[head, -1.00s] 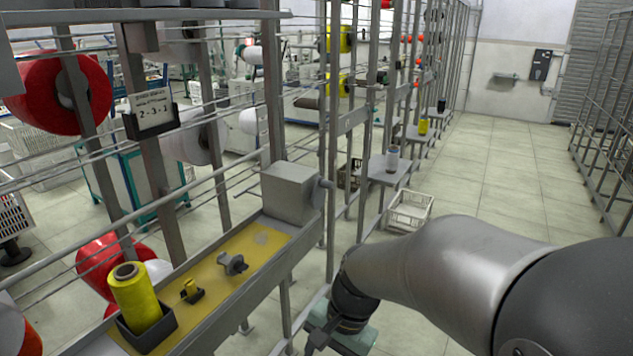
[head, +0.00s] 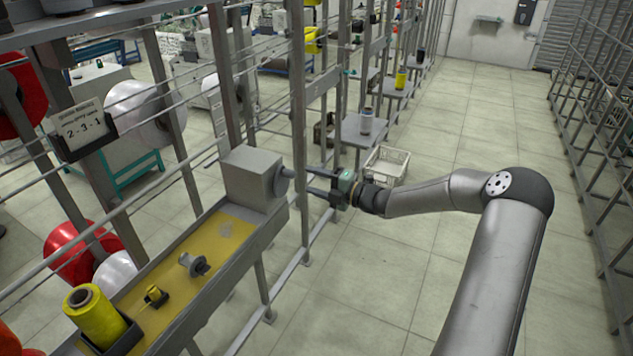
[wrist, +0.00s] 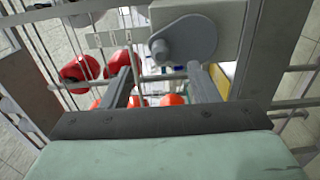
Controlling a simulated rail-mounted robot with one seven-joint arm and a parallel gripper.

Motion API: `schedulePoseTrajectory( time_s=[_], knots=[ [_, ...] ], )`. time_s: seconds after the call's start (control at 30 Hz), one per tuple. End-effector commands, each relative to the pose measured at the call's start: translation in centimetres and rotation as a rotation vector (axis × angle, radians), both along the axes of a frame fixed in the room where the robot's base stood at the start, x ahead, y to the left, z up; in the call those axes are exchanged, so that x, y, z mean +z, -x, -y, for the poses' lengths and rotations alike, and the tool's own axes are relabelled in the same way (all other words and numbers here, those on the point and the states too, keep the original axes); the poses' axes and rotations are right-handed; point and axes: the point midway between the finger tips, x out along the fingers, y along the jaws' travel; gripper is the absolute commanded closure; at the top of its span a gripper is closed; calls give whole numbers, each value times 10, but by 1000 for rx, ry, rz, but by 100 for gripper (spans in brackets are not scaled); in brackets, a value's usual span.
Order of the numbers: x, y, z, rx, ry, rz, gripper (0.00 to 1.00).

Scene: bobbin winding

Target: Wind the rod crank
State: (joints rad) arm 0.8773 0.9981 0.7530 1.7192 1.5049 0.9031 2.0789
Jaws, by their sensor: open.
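The winding box (head: 252,180) is a grey block at the far end of the yellow-floored tray. Its rod crank (head: 284,180) sticks out of its right side. In the wrist view the crank (wrist: 190,38) is a grey rounded plate with a short round peg at its left end. My gripper (head: 313,182) is open and empty, its two fingers pointing left at the crank, close to it. In the wrist view, the peg lies ahead between the lines of the two fingers of my gripper (wrist: 160,74), apparently just beyond their tips. Contact cannot be told.
The tray (head: 226,262) holds a grey bobbin (head: 192,264), a small yellow-wound piece (head: 155,295) and a yellow thread cone (head: 96,318). Frame posts (head: 299,120) stand just behind the gripper. A crate (head: 388,165) sits on the floor. The aisle floor at right is free.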

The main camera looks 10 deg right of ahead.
Motion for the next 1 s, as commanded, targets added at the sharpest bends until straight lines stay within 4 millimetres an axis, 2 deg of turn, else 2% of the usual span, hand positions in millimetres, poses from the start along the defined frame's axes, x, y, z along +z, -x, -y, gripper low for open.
schedulePoseTrajectory(
  time_s=[0.73,1.0],
  knots=[
    [-3,-38,-47,4,6,4,45],
    [1,-38,-48,3,5,1,45]
  ],
)
